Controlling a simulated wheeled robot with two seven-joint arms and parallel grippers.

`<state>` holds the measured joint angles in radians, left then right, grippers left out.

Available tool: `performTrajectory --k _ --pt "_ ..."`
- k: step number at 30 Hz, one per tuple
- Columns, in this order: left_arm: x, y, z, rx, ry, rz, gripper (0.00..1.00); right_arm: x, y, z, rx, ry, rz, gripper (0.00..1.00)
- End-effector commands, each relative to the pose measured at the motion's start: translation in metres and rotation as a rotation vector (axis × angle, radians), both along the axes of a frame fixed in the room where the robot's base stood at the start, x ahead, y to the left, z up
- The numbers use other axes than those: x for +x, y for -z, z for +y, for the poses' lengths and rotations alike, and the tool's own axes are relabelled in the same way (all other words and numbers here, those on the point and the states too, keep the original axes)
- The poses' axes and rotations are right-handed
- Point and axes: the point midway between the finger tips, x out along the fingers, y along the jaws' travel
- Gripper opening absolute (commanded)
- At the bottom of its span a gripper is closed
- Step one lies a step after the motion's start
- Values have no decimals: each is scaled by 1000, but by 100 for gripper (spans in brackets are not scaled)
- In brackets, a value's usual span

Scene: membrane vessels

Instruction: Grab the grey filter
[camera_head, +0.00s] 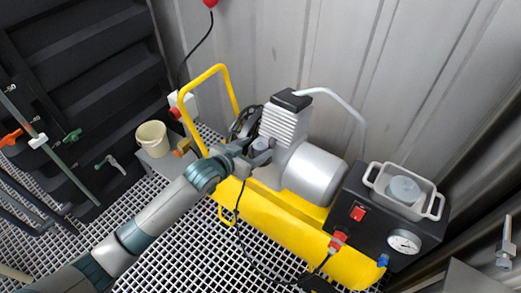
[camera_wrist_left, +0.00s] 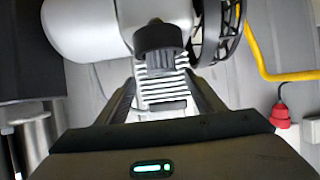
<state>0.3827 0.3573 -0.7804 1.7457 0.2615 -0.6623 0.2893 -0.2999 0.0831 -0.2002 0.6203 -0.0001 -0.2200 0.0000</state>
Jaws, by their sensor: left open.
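The grey filter (camera_head: 260,145), a small dark grey cylinder with a ribbed lower part, sits on the compressor beside its finned cylinder head. In the left wrist view the filter (camera_wrist_left: 158,38) shows just past the fingertips, roughly centred between them. My left gripper (camera_head: 257,153) is open at the filter, with its fingers spread around the line to it. In the left wrist view the gripper (camera_wrist_left: 160,85) holds nothing. I cannot tell whether a finger touches the filter. My right gripper is not in view.
The yellow compressor has a silver motor (camera_head: 315,175), a yellow handle (camera_head: 186,105) and a black control box (camera_head: 372,225). A white tray (camera_head: 434,205) with a grey round piece sits on the box. A cream bucket (camera_head: 153,138) stands at left. Corrugated wall is close behind.

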Motion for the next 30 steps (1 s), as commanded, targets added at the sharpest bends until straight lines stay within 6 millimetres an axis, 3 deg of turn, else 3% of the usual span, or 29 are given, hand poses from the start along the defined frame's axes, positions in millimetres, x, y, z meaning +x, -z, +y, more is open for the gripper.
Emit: performTrajectory --k 15,30 --pt "34 22 -20 1 0 1 62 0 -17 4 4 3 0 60" --pt "35 23 -20 0 0 0 62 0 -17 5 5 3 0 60"
